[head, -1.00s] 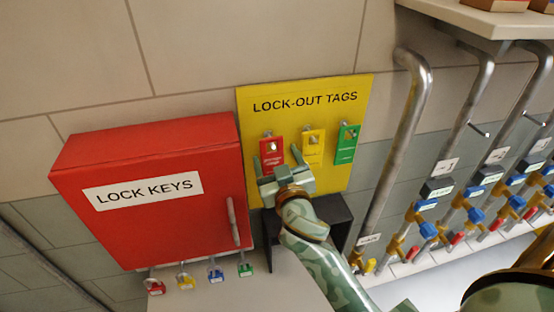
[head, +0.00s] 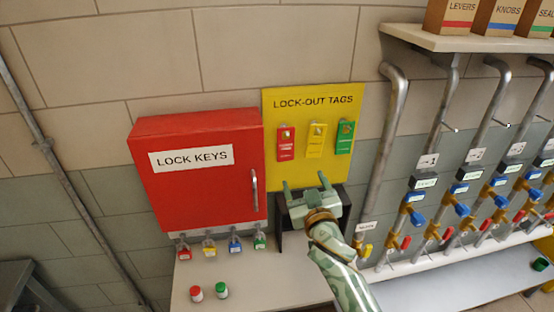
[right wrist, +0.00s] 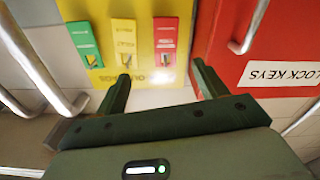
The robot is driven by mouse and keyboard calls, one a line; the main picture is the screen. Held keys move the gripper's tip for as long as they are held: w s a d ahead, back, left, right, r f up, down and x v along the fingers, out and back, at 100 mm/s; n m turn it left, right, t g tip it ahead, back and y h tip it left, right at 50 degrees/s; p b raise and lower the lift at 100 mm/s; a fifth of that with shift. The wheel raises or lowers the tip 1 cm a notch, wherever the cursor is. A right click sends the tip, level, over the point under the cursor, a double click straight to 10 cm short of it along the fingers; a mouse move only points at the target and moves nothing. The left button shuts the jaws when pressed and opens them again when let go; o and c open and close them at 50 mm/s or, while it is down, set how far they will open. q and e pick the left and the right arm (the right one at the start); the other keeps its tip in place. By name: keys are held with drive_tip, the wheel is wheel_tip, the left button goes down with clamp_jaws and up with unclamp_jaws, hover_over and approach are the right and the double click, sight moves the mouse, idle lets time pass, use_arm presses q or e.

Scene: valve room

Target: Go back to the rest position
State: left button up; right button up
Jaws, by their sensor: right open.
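My right gripper (head: 305,184) is open and empty, below the hanging tags in the head view. Its two fingers (right wrist: 160,85) also show apart with nothing between them in the right wrist view. The yellow lock-out tags board (head: 313,180) is on the wall behind it, with a red tag (head: 286,144), a yellow tag (head: 316,141) and a green tag (head: 345,138) hanging in a row. The same tags show upside down in the right wrist view. My left gripper is not in view.
The red lock keys box (head: 205,192) is left of the board, with several coloured padlocks (head: 235,246) below. Pipes with valves (head: 415,215) and a shelf (head: 470,42) are at right.

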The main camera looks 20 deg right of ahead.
drive_tip(key=s+d+f+n+g, duration=0.1)
drive_tip(key=s+f+n+g, duration=0.15)
drive_tip(key=s, duration=0.55)
drive_tip(key=s+d+f+n+g+h, duration=0.15)
drive_tip(key=s+f+g, duration=0.25)
drive_tip(key=s, duration=0.4)
drive_tip(key=s+f+n+g, duration=0.3)
drive_tip(key=s+f+g, duration=0.1)
drive_tip(key=s, duration=0.4)
drive_tip(key=s+a+f+g+y+b, duration=0.2)
drive_tip(key=f+b, duration=0.2)
drive_tip(key=f, duration=1.3)
drive_tip(key=s+a+f+g+y+b, duration=0.1)
drive_tip(key=s+a+f+b, duration=0.2)
drive_tip(key=f, duration=1.4)
use_arm(q)
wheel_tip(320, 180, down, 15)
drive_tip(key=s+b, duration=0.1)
drive_tip(key=b, duration=0.6)
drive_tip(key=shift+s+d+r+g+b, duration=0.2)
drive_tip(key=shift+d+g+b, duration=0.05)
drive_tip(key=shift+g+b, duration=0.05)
use_arm(e)
drive_tip(key=s+f+m+g+y, duration=0.2)
drive_tip(key=s+f+m+g, duration=0.1)
drive_tip(key=s+f, duration=1.6)
wheel_tip(320, 180, down, 4)
drive_tip(key=shift+s+d+r+m, duration=0.2)
drive_tip(key=shift+s+d+m, duration=0.05)
drive_tip(key=shift+s+m, duration=0.05)
